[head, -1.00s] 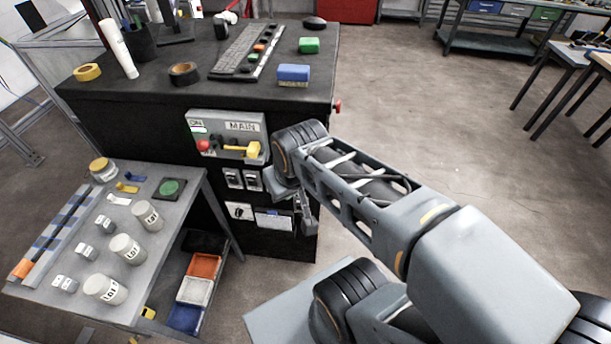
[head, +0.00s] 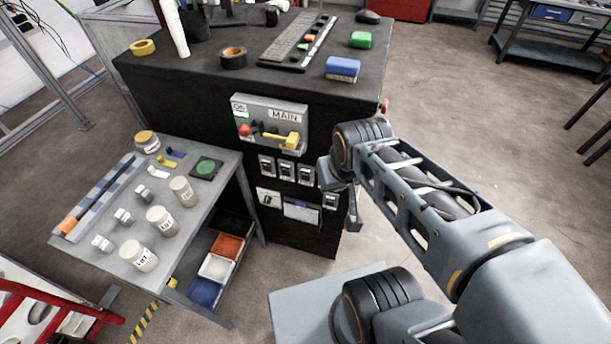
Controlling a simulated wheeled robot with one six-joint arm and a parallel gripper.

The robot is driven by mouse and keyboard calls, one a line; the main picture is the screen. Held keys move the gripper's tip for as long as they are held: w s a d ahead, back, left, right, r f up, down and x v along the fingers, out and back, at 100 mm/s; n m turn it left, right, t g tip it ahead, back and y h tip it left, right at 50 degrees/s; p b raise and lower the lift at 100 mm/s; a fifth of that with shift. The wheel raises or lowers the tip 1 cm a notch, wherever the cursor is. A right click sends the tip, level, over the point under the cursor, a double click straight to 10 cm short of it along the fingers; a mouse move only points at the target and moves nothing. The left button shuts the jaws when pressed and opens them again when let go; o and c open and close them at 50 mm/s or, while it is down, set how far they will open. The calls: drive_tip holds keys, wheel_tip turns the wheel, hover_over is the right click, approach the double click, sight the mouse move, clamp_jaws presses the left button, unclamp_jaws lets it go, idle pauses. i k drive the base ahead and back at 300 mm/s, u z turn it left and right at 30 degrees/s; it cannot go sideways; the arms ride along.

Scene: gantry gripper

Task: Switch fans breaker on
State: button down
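The breaker panel on the front of the black cabinet (head: 290,225) has a grey MAIN box (head: 258,112) with a yellow lever (head: 281,139) and a red knob (head: 245,130). Below it are several small breaker switches, among them one at the left (head: 267,166), one in the middle (head: 287,171) and one at the right (head: 306,174). Their labels are too small to read, so I cannot tell which is the fans breaker, nor the toggle positions. My gripper (head: 354,215) hangs just right of the switches, apart from them in the picture. Its fingers are seen edge-on, and their opening is unclear.
A grey side table (head: 105,205) with several white jars (head: 162,220) stands left of the cabinet. Bins (head: 216,267) sit beneath it. The cabinet top holds a keyboard, tape rolls and a blue block (head: 342,68).

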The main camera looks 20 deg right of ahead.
sight(304, 173)
drive_tip(key=z, duration=1.1)
drive_tip(key=k, duration=0.85)
drive_tip(key=u, duration=1.6)
drive_tip(key=i, duration=0.5)
drive_tip(key=z, duration=0.1)
